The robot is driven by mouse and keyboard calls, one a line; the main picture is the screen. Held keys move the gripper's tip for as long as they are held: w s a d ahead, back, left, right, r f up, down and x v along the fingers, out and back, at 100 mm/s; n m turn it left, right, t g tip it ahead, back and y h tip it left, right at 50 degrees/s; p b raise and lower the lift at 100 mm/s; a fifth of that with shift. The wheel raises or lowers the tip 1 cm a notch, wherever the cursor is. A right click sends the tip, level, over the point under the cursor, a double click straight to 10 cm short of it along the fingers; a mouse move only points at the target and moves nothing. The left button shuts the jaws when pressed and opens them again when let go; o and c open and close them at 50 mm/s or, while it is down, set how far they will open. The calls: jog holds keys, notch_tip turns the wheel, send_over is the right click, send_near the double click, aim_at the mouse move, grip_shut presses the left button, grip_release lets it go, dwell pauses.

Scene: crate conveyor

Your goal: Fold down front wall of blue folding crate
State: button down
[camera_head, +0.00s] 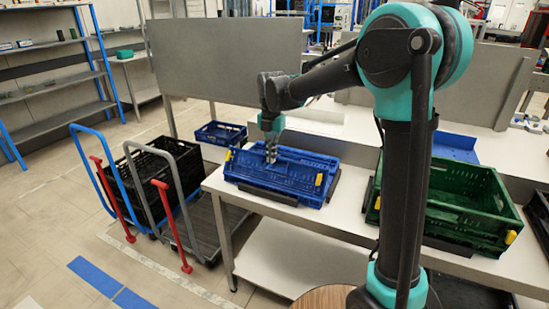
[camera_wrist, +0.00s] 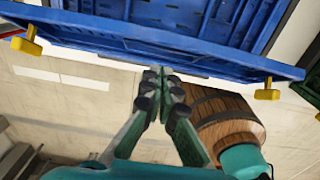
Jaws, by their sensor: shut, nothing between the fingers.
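The blue folding crate (camera_head: 262,181) sits on the grey-white table, with yellow latches at its left (camera_head: 228,155) and right (camera_head: 319,180). My gripper (camera_head: 271,157) points down over the crate's middle in the head view and hides part of it. In the wrist view the crate's long blue edge (camera_wrist: 215,59) runs across the top, with a yellow latch at each end (camera_wrist: 27,42) (camera_wrist: 268,92). My gripper (camera_wrist: 161,73) is shut and empty, its tips close to that edge. I cannot tell if they touch it, or the front wall's exact angle.
A green crate (camera_head: 470,222) stands to the right on the table (camera_head: 352,210). A smaller blue crate (camera_head: 220,134) is behind on the left. A trolley with a black crate (camera_head: 150,186) stands left of the table. A grey panel (camera_head: 225,60) rises behind.

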jog(key=w+d+f, duration=0.1)
jog(key=w+f, duration=0.1)
jog(key=w, duration=0.1)
jog(key=w+d+f, duration=0.1)
jog(key=w+f, duration=0.1)
jog(key=w+d+f, duration=0.1)
jog(key=w+f, duration=0.2)
jog(key=shift+w+d, duration=0.1)
jog(key=shift+w, duration=0.2)
jog(key=shift+w+d+f, duration=0.1)
jog(key=shift+w+f, duration=0.1)
jog(key=shift+f, duration=0.25)
jog(key=shift+w+d+f, duration=0.1)
jog(key=shift+w+f, duration=0.05)
jog(key=shift+f, duration=0.25)
jog(key=shift+f+g+y, duration=0.3)
jog(key=shift+f+g, duration=0.2)
jog(key=shift+g, duration=0.2)
